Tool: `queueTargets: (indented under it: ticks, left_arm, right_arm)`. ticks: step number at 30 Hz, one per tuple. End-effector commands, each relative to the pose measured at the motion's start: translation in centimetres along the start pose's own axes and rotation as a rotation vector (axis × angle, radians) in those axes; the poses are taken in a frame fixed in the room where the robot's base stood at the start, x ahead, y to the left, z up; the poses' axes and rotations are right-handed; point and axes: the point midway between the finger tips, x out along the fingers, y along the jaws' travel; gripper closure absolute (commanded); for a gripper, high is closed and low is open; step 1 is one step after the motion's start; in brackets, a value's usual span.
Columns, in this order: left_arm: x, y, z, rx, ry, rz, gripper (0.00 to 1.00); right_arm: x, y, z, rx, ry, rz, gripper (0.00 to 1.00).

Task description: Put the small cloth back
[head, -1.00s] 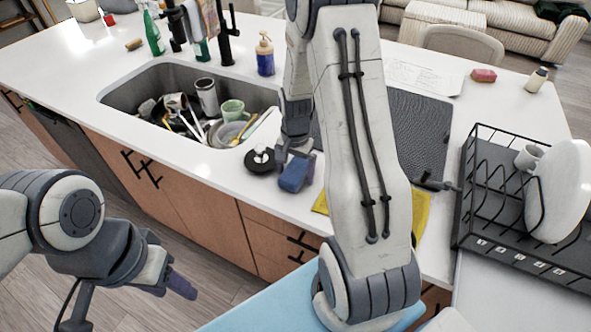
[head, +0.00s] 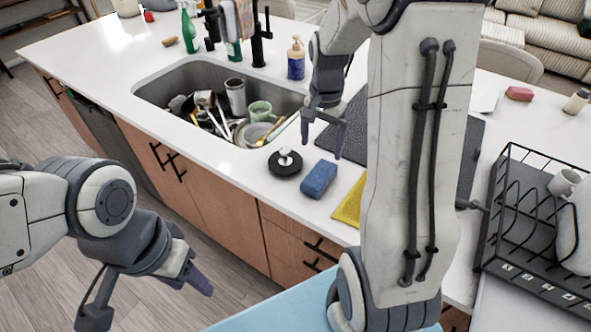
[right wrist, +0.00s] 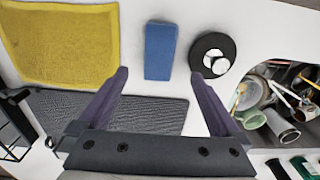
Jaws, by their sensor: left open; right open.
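A yellow cloth (head: 348,204) lies flat on the white counter near its front edge, partly hidden by my right arm in the head view. It shows whole or nearly so at the upper left of the right wrist view (right wrist: 62,45). A blue sponge (head: 319,179) lies on the counter to its left. My right gripper (head: 323,138) is open and empty above the counter, behind the sponge; in the right wrist view the sponge (right wrist: 160,50) shows beyond the fingertips. My left gripper (head: 150,298) is open and empty, low in front of the cabinets.
A sink (head: 150,92) full of dishes is at the left. A black disc with a white knob (head: 285,163) lies beside the sponge. A dark mat (head: 465,150) lies behind the yellow cloth. A black dish rack (head: 492,215) stands at the right. Cloths (head: 240,18) hang near the faucet.

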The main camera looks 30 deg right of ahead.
Motion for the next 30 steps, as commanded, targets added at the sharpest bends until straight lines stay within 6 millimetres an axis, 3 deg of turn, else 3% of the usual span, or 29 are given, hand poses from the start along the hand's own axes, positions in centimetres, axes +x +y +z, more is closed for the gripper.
queueTargets:
  ticks: [4,7,12,15,18,21,24,30]
  left_arm:
    - [0.0,0.0,0.0,0.0,0.0,0.0,0.5]
    - [0.0,0.0,0.0,0.0,0.0,0.0,0.5]
    - [0.0,0.0,0.0,0.0,0.0,0.0,0.5]
    - [0.0,0.0,0.0,0.0,0.0,0.0,0.5]
    - [0.0,0.0,0.0,0.0,0.0,0.0,0.5]
    - [0.0,0.0,0.0,0.0,0.0,0.0,0.5]
    - [0.0,0.0,0.0,0.0,0.0,0.0,0.5]
    - [0.0,0.0,0.0,0.0,0.0,0.0,0.5]
  right_arm:
    - [-0.4,-0.6,1.3,-0.052,0.0,-0.003,0.0]
    - [-1.3,-2.1,5.1,-0.214,0.001,-0.014,0.0]
    - [-3.2,-3.2,16.5,-0.711,-0.002,-0.042,0.0]
    - [-3.8,-1.7,22.8,-1.021,-0.007,-0.061,0.0]
    - [-4.0,0.6,27.5,-1.29,-0.012,-0.077,0.0]
    - [-4.0,2.9,30.4,-1.491,-0.017,-0.091,0.0]
    - [-3.8,4.4,31.9,-1.617,-0.021,-0.098,0.0]
    - [-3.7,5.2,32.5,-1.681,-0.024,-0.101,0.0]
